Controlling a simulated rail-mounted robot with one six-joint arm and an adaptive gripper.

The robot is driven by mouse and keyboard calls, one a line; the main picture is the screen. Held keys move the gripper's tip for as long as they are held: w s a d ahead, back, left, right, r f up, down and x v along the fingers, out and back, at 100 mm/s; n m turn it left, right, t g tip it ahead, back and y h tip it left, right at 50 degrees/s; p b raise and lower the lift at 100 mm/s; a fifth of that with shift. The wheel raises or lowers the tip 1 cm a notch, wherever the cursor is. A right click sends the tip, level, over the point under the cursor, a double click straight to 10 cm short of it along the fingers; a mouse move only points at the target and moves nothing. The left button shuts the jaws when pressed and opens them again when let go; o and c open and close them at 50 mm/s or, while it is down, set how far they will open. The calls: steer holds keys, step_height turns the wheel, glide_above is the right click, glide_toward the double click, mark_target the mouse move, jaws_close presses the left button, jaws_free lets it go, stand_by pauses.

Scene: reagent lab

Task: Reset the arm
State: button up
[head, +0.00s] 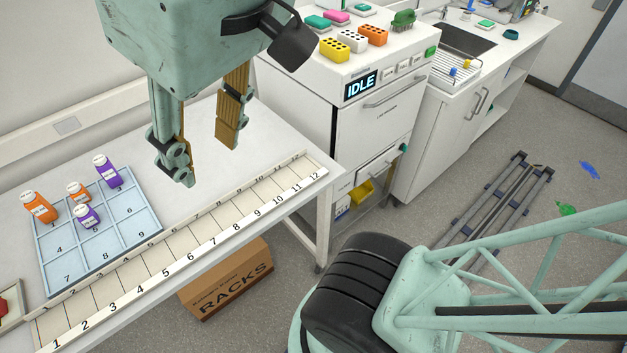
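My gripper (205,150) hangs over the white table at the upper left of the head view, fingers pointing down. Its two fingers stand well apart with nothing between them, so it is open and empty. It appears to be above the table, behind the long numbered strip (190,262) and right of the blue numbered tray. My arm's green links fill the lower right of the picture.
Orange bottles (38,207) and purple bottles (107,172) stand on the blue tray (147,238). An lab machine with an IDLE display (361,85) stands right of the table, colored racks (343,48) on top. A RACKS box (228,281) and floor rails (490,215) lie below.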

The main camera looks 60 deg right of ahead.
steer(key=shift+s+f, duration=0.4)
steer(key=shift+f, duration=0.35)
step_height(320, 180, down, 5)
steer(key=b, duration=0.5)
steer(key=shift+w+f+b, duration=0.1)
steer(key=shift+b, duration=0.2)
stand_by(0.4)
